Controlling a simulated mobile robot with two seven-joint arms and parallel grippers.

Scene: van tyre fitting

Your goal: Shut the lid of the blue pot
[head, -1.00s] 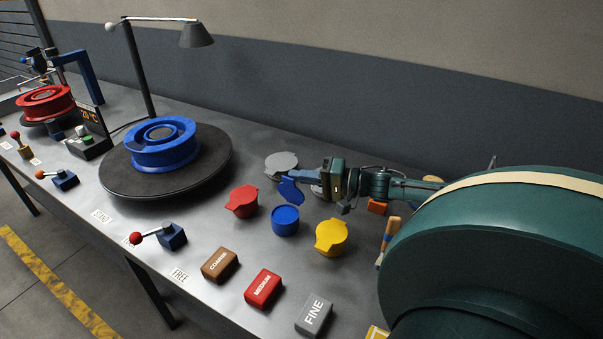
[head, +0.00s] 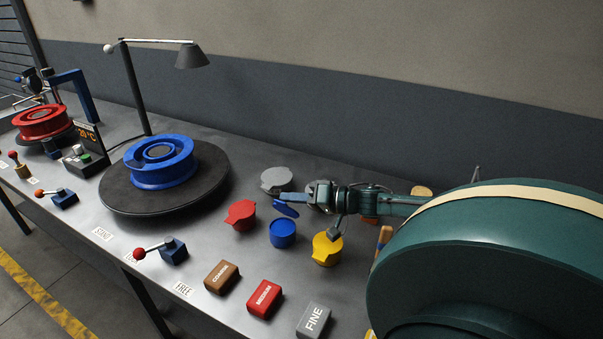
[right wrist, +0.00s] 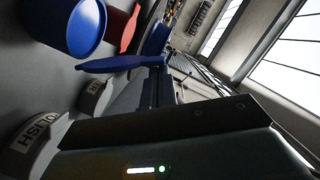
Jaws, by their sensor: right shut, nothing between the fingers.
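The blue pot (head: 283,235) stands on the bench between the red and yellow pots. Its lid (head: 287,211) is open and tilted up at the pot's back edge. My right gripper (head: 284,199) reaches in from the right and is shut and empty. Its tip is at the lid's upper part; I cannot tell whether it touches. In the right wrist view the blue pot (right wrist: 82,28) is at upper left, and the lid (right wrist: 115,63) shows nearly edge-on beside the gripper's dark fingers. My left gripper is not in view.
A red pot (head: 241,215), a yellow pot (head: 327,250) and a grey pot (head: 277,180) stand close around. Coarse (head: 222,277), medium (head: 263,298) and fine (head: 314,319) blocks lie in front. A blue wheel (head: 160,165) rests on a dark turntable (head: 205,198) at left.

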